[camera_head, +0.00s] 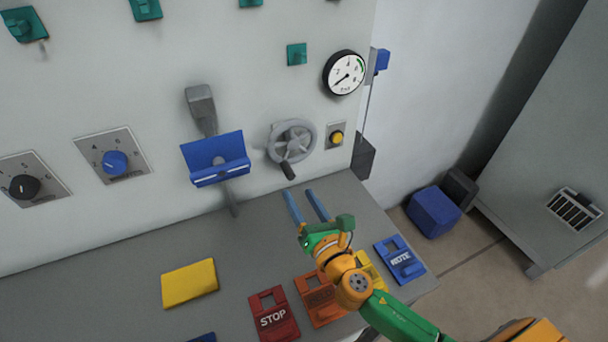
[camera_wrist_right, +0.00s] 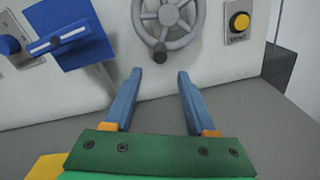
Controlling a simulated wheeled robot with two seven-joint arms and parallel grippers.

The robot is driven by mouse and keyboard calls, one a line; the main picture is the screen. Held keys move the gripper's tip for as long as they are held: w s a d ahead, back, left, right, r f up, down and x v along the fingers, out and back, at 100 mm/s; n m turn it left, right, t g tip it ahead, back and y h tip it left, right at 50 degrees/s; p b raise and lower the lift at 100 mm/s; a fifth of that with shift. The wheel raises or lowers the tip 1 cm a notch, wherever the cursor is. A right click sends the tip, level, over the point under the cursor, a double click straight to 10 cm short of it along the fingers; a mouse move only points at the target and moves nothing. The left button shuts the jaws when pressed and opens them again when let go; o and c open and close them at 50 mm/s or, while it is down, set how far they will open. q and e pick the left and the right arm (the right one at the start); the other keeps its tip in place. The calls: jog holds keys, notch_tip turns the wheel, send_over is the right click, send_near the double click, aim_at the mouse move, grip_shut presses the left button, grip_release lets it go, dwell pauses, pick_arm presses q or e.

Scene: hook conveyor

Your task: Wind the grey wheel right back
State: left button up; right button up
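The grey wheel (camera_head: 292,141) is a spoked handwheel on the pale wall panel, with a dark crank handle (camera_head: 288,170) at its lower left. In the right wrist view the wheel (camera_wrist_right: 170,18) is at the top middle, with its handle (camera_wrist_right: 160,53) pointing toward the camera. My right gripper (camera_head: 306,192) has two blue fingers, spread apart and empty, below and in front of the wheel. In the right wrist view the gripper (camera_wrist_right: 160,75) points at the wheel, with the handle between the fingertips in the picture but apart from them. My left gripper is not in view.
A blue holder (camera_head: 215,158) with a grey lever is left of the wheel, and a yellow button (camera_head: 337,137) is right of it. A gauge (camera_head: 344,72) is above right. On the grey counter lie a yellow block (camera_head: 189,284), a red STOP tag (camera_head: 273,316) and a blue tag (camera_head: 400,262).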

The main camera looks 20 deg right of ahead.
aim_at(292, 178)
jog(key=shift+n, duration=0.9)
jog(key=w, duration=0.6)
jog(key=shift+w+r, duration=0.3)
jog(key=shift+r, duration=0.05)
jog(key=shift+s, duration=0.1)
jog(key=shift+c, duration=0.7)
grip_shut()
